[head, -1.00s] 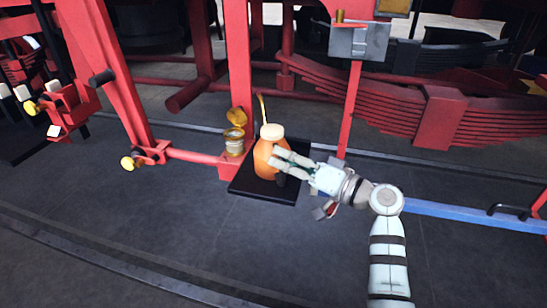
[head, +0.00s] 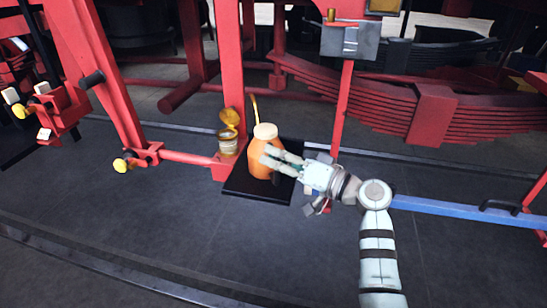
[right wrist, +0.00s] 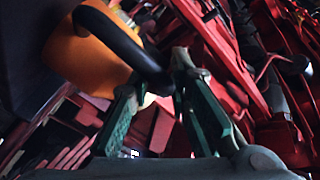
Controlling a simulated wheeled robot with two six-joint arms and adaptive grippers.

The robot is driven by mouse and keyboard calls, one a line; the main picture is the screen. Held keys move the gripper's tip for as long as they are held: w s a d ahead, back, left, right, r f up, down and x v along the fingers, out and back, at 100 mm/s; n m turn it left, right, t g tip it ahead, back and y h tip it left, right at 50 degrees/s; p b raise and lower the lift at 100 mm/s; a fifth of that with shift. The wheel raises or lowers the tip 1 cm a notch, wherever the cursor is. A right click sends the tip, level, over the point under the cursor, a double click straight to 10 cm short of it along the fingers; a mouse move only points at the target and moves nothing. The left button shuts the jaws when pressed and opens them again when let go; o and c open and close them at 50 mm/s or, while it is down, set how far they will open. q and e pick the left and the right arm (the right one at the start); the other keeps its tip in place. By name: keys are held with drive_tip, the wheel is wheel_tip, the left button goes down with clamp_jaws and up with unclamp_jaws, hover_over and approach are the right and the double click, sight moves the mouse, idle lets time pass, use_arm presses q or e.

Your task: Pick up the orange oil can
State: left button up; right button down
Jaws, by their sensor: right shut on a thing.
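The orange oil can (head: 260,159) has a pale cap, a thin yellow spout and a black handle. It stands upright at the black mat (head: 238,187), near the red post's foot. I cannot tell whether its base is clear of the mat. My right gripper (head: 273,159) reaches the can from the right and hides part of its side. In the right wrist view the can (right wrist: 82,52) is at upper left, and my right gripper's green fingers are shut on its curved black handle (right wrist: 125,45). My left gripper is in neither current view.
A small brass tin with a raised lid (head: 229,142) stands just left of the can. Red posts and a low red bar flank it. A grey box on a red post (head: 349,42) is at upper right. The dark floor in front (head: 200,235) is clear.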

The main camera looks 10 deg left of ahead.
wheel_tip(320, 180, up, 3)
drive_tip(key=shift+w+d+r+p, duration=0.1)
drive_tip(key=shift+d+r+p, duration=0.1)
drive_tip(key=shift+p, duration=0.2)
drive_tip(key=v, duration=1.7)
drive_tip(key=shift+d+p, duration=0.25)
drive_tip(key=shift+p, duration=0.05)
drive_tip(key=shift+f, duration=0.15)
